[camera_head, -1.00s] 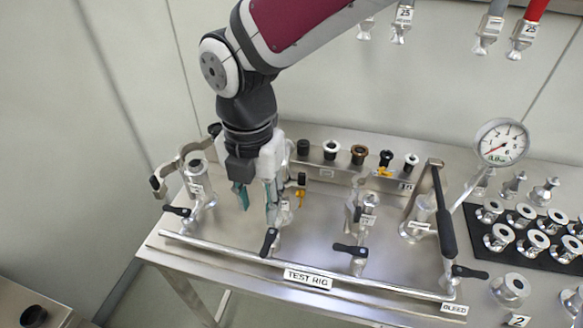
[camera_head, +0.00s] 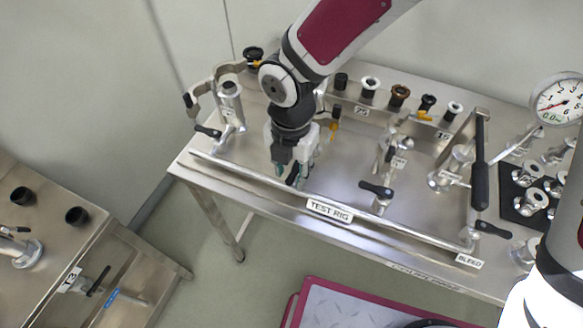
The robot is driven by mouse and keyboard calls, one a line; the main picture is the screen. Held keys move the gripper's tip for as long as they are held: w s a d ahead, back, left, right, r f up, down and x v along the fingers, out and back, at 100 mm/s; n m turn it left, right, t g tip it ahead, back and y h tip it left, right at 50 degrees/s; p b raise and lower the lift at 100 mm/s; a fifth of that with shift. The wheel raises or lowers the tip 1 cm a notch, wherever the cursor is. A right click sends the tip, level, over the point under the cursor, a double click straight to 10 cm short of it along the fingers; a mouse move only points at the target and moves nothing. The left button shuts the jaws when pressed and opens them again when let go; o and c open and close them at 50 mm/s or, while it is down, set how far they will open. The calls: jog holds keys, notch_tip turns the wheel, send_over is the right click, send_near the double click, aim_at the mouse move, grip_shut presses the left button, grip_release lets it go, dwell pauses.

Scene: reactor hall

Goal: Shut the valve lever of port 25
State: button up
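My gripper (camera_head: 293,170) points down over the front of the test rig, at the second port from the left. Its two teal-tipped fingers stand apart. The black valve lever (camera_head: 293,178) of that port shows between and just below the fingertips; whether they touch it I cannot tell. The lever points toward the front rail. The port's body and number tag are mostly hidden behind my gripper. A label reading 25 (camera_head: 362,111) is on the rear panel, to the right of my gripper.
Other black levers show at the left port (camera_head: 208,131), the third port (camera_head: 377,190) and the bleed (camera_head: 493,230). A rail (camera_head: 330,204) runs along the front edge. A pressure gauge (camera_head: 559,102) stands at right. A magenta-edged cart (camera_head: 350,305) is below.

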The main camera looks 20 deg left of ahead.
grip_shut()
jog(key=shift+a+m, duration=0.1)
jog(key=shift+m, duration=0.3)
jog(key=m, duration=0.1)
jog(key=a+m, duration=0.1)
jog(key=m, duration=0.1)
jog(key=shift+w+a+m+b, duration=0.2)
jog(key=shift+w+m+b, duration=0.1)
jog(key=shift+b, duration=0.1)
jog(key=m, duration=0.1)
jog(key=a+m, duration=0.1)
jog(key=m, duration=0.1)
jog(key=shift+w+m+b, duration=0.3)
jog(key=shift+w, duration=0.1)
jog(key=m, duration=0.1)
jog(key=w+m, duration=0.1)
jog(key=m, duration=0.1)
jog(key=a+m, duration=0.1)
jog(key=m, duration=0.1)
jog(key=shift+w+b, duration=0.35)
jog(key=shift+w+m, duration=0.35)
jog(key=shift+m, duration=0.75)
jog(key=shift+w+m, duration=0.3)
jog(key=shift+m, duration=0.8)
jog(key=shift+w, duration=0.1)
